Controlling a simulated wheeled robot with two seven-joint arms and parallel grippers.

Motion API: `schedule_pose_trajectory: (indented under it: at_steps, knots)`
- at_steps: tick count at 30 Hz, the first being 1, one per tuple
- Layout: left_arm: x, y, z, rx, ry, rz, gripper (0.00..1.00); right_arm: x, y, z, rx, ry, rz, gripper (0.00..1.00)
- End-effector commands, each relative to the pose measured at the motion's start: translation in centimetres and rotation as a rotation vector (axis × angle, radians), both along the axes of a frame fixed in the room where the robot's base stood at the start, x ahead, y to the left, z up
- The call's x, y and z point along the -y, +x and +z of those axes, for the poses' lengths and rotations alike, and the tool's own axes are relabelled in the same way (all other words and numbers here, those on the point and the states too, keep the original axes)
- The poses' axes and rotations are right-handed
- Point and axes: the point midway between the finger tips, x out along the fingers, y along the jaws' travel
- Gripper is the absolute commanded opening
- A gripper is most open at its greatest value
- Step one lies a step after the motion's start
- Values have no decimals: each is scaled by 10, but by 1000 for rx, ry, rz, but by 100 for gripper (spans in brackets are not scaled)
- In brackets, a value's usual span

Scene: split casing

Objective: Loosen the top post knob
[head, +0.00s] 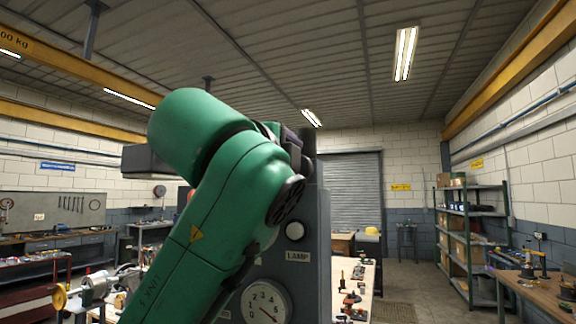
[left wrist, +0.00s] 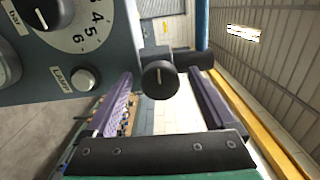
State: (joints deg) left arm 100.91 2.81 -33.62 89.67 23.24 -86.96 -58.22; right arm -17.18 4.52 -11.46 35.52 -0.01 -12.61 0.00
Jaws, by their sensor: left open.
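The grey casing (head: 318,220) stands upright behind my left arm in the head view, with a numbered dial (head: 265,303) and a knob above the LAMP label (head: 295,231). In the left wrist view, a round black knob (left wrist: 160,80) with a white line stands at the casing's upper edge. A second dark cylinder (left wrist: 190,58) lies just beyond it. My left gripper (left wrist: 160,77) has purple fingers, open, with the knob appearing between their tips and gaps on both sides. In the head view the left gripper (head: 285,138) is mostly hidden by its arm. My right gripper is not in view.
A bench with small tools (head: 353,290) stands right of the casing. A green shelf (head: 470,235) and another workbench (head: 545,290) are at the far right. A silver cylinder (head: 98,285) lies at the lower left.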

Motion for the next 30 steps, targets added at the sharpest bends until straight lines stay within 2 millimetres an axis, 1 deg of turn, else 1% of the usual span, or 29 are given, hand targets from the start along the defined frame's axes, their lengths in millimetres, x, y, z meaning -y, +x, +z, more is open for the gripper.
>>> schedule_pose_trajectory:
  at_steps: [2, 5, 8, 9, 12, 16, 18, 21, 30]
  knots:
    - [-2, -7, -2, 4, -1, 0, 89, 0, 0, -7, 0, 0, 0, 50]
    - [-8, -25, -5, 6, -2, -1, 89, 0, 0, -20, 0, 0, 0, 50]
    - [-17, -52, -7, 8, -2, 0, 89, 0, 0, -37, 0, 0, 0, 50]
    - [-21, -65, -7, 8, -2, 0, 89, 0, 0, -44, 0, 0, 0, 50]
    - [-30, -93, -7, 6, -2, 0, 89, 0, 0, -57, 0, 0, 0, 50]
    - [-39, -121, -4, 6, -2, 0, 89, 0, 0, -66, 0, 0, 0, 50]
    - [-41, -130, -3, 3, -1, -1, 89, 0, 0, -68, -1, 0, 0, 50]
    - [-43, -135, -1, 1, 0, 0, 89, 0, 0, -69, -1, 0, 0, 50]
    - [-43, -135, 0, 0, 0, 0, 89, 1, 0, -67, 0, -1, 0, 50]
